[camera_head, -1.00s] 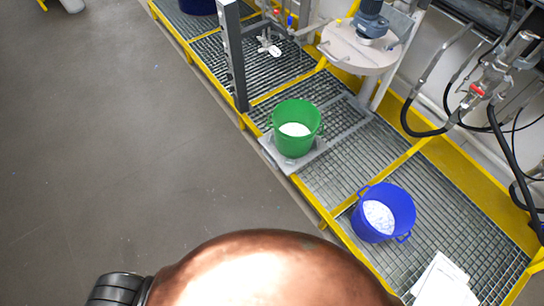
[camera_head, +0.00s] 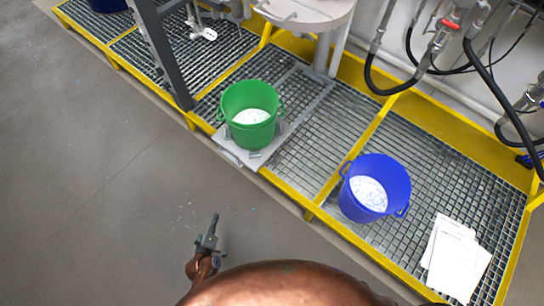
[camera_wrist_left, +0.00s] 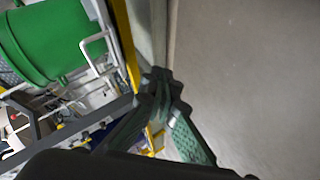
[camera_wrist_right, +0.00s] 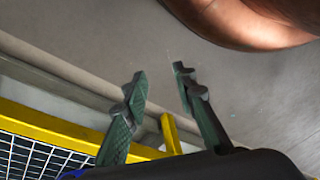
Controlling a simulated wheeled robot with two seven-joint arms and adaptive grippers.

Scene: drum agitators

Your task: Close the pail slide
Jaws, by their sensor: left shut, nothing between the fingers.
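A green pail (camera_head: 250,116) with white contents stands upright on a grey metal slide plate (camera_head: 228,146). The plate's front part sticks out over the yellow platform edge. My left gripper (camera_head: 212,222) is below and in front of the plate, over the floor, apart from it. In the left wrist view its fingers (camera_wrist_left: 158,82) are shut and empty. The green pail (camera_wrist_left: 45,38) and a pale bent handle (camera_wrist_left: 98,45) show beyond them, not touching. My right gripper (camera_wrist_right: 160,76) is open and empty in its wrist view, near a yellow platform edge; the head view does not show it.
A blue pail (camera_head: 376,188) and white papers (camera_head: 454,258) lie on the platform grating (camera_head: 420,150) to the right. A grey post (camera_head: 166,55) rises left of the green pail. Hoses and a red-handled valve (camera_head: 449,24) are at the back right. The floor (camera_head: 90,190) is clear.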

